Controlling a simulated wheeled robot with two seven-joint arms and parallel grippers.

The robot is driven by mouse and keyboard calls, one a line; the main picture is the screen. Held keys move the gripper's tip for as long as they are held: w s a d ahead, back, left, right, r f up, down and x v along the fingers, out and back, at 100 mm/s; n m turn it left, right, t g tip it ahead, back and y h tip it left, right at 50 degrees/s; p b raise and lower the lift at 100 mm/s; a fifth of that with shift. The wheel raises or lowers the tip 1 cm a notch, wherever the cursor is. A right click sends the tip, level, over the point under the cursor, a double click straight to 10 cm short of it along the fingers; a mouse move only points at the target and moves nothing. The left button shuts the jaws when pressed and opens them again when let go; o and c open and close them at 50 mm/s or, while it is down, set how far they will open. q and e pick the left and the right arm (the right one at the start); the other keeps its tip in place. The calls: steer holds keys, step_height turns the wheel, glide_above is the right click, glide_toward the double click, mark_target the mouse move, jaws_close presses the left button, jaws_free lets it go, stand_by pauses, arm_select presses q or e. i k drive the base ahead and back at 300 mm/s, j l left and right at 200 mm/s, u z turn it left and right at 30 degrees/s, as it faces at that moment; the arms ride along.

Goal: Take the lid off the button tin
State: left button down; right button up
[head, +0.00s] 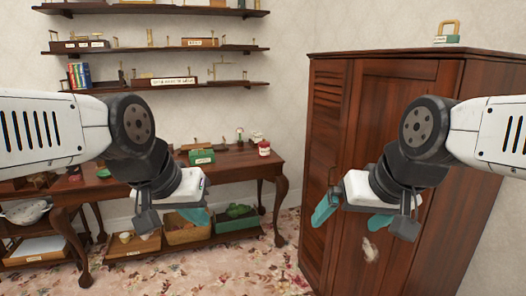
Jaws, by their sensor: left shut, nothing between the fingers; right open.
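I cannot pick out the button tin or its lid for certain. A small red container (264,148) with a pale top stands at the right end of the dark wooden table. A green box (201,157) with a white label stands near it. My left gripper (195,215) is shut and empty, held in the air in front of the table. My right gripper (352,215) is open and empty, in front of the wooden wardrobe. Neither gripper touches the containers. My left arm hides part of the table.
The dark table (235,170) carries several small items. A lower shelf holds a wooden crate (186,234) and a green crate (237,225). The wardrobe (335,120) fills the right side. Wall shelves (215,85) hang above. Flowered carpet (255,272) lies free in front.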

mark_target(264, 142)
steer(key=i+j+z, duration=0.25)
steer(key=i+j, duration=0.2)
steer(key=i, duration=0.45)
steer(key=i+j+z, duration=0.25)
steer(key=i+j, duration=0.35)
steer(key=i, duration=0.2)
steer(key=i+j+z, duration=0.3)
steer(key=i+j, duration=0.45)
steer(key=i+j+z, duration=0.25)
steer(key=i+j, duration=0.5)
steer(key=j, duration=0.2)
